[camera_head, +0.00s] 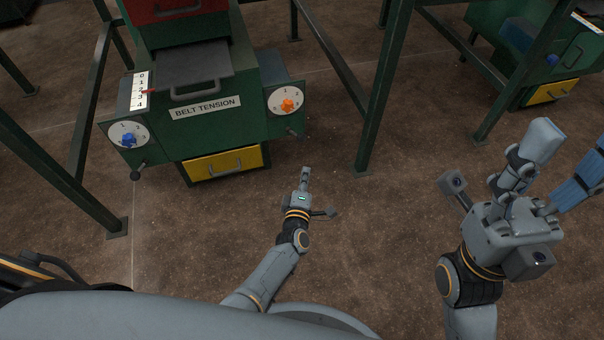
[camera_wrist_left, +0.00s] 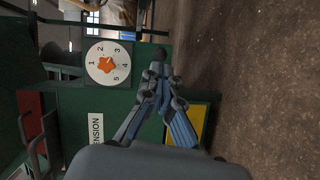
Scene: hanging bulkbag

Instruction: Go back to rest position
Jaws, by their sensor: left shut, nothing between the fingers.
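My left gripper (camera_head: 305,174) is shut and empty, held in front of the green belt tension machine (camera_head: 222,128), to the right of its yellow drawer. It also shows shut in the left wrist view (camera_wrist_left: 162,58), with an orange knob (camera_wrist_left: 106,64) on a white numbered dial beyond it. In the head view this orange knob (camera_head: 287,104) is on the machine's right side, apart from the gripper. My right gripper (camera_head: 574,142) is open, with its fingers spread and nothing seen between them, at the right of the head view.
A blue knob (camera_head: 128,139) sits on the machine's left dial. The yellow drawer (camera_head: 222,163) looks closed. Green frame posts (camera_head: 384,95) stand on both sides. A second green machine (camera_head: 530,75) stands at the back right. The brown floor (camera_head: 370,220) between my arms looks clear.

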